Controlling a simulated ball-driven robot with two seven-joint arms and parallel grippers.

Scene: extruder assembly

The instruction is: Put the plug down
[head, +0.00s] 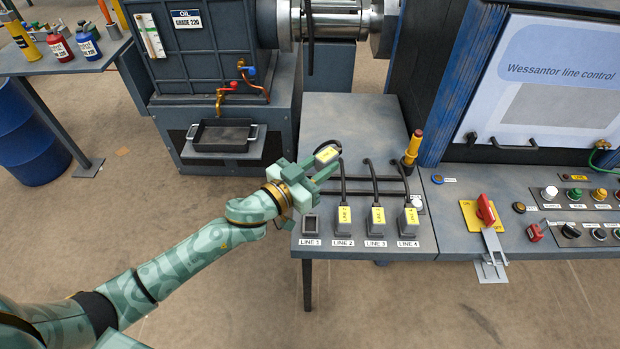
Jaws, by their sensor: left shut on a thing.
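My left gripper (312,170) reaches in from the left over the grey table (340,118). It is shut on a plug (327,154) with a yellow label, held above the table behind the sockets. A black cable runs at the held plug. The LINE 1 socket (311,224) is empty. Three grey plugs with yellow labels stand upright in the other sockets: LINE 2 (343,219), LINE 3 (376,219) and LINE 4 (408,220). My right gripper is not in view.
The control panel with a red switch (486,209) and buttons is on the right. A black tray (222,136) sits under the oil taps. The table's back part looks clear.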

